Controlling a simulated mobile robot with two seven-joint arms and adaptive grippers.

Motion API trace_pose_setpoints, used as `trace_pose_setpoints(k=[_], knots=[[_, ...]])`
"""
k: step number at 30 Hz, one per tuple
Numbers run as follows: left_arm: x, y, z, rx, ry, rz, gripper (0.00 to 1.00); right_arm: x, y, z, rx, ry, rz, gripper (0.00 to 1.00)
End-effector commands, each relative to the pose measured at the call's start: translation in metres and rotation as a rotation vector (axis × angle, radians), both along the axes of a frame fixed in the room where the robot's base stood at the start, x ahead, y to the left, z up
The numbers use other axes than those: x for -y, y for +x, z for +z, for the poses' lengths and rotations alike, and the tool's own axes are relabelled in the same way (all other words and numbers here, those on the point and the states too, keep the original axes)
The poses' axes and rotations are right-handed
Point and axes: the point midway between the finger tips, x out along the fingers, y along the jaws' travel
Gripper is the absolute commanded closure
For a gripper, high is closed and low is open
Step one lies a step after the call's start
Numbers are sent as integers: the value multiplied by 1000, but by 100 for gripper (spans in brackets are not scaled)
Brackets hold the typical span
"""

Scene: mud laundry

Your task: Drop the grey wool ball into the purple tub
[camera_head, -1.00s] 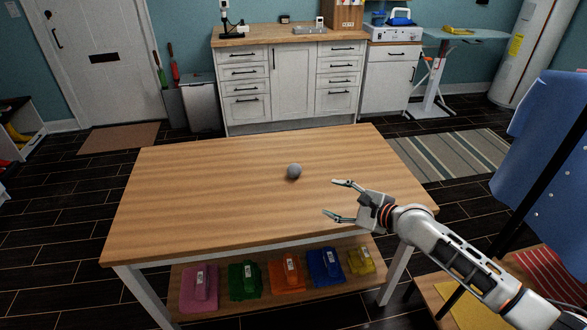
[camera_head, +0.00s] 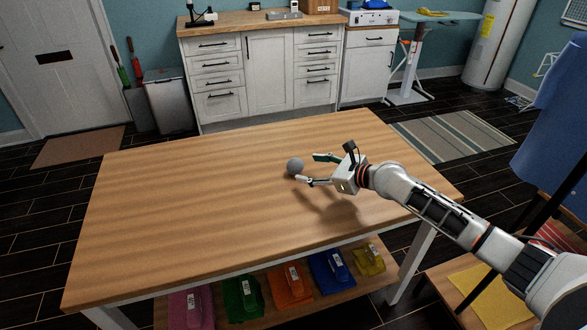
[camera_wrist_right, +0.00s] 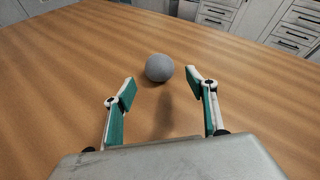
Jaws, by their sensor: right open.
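The grey wool ball (camera_head: 295,166) sits on the wooden table, just beyond the fingertips of my right gripper (camera_head: 307,169). The right gripper is open and empty, low over the tabletop. On the shelf below stands a purple-pink tub (camera_head: 190,308) at the left end, partly cut off by the picture's lower edge. My left gripper is not in view.
The wooden tabletop (camera_head: 200,200) is otherwise bare. Green (camera_head: 242,298), orange (camera_head: 289,286), blue (camera_head: 330,271) and yellow (camera_head: 368,260) tubs line the lower shelf. A blue garment (camera_head: 555,130) hangs at the right. White cabinets (camera_head: 268,75) stand behind.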

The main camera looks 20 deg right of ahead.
Motion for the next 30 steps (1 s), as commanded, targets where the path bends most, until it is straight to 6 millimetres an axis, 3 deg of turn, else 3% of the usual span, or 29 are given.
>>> trace_pose_setpoints(k=[12, 21, 26, 30], knots=[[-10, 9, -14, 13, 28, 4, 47, -27, 39, -22, -3, -1, 0, 43], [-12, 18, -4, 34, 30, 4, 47, -29, 42, -19, 0, -1, 0, 43], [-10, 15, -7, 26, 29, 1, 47, -29, 42, -19, 0, -1, 0, 83], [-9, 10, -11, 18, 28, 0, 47, -29, 42, -19, 0, -1, 0, 83]])
